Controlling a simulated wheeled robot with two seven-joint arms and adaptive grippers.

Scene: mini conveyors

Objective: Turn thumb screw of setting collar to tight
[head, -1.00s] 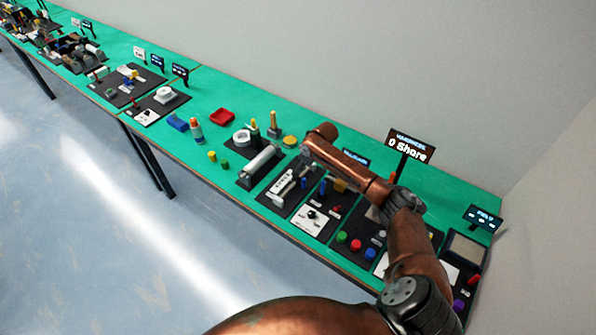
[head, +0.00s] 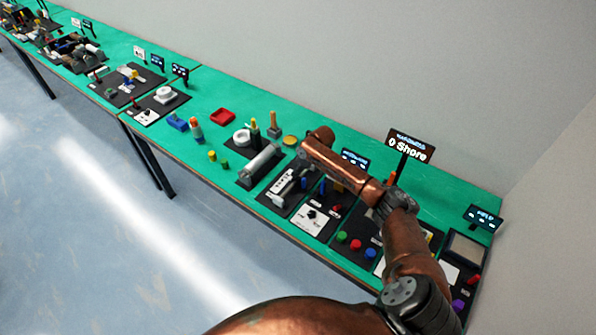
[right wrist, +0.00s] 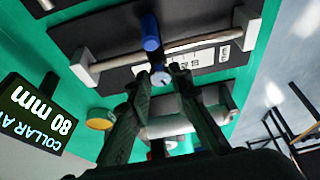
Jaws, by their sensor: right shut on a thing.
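The setting collar (right wrist: 150,34) is a blue piece around a pale rod (right wrist: 205,40) held between two end posts, seen in the right wrist view. Its small thumb screw (right wrist: 160,77) has a pale grey-blue head and sits just below the collar in the picture. My right gripper (right wrist: 160,74) has its two dark fingertips on either side of the screw head and is shut on it. In the head view my right forearm covers most of the gripper and part of the collar stand. My left gripper is in neither view.
A display (right wrist: 41,112) reading "COLLAR AT 80 mm" stands beside the stand. A grey cylinder fixture (head: 261,163) is left of it. A panel with a black knob (head: 312,214) and colored buttons lies to the right. A "0 Shore" sign (head: 409,147) stands behind my arm.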

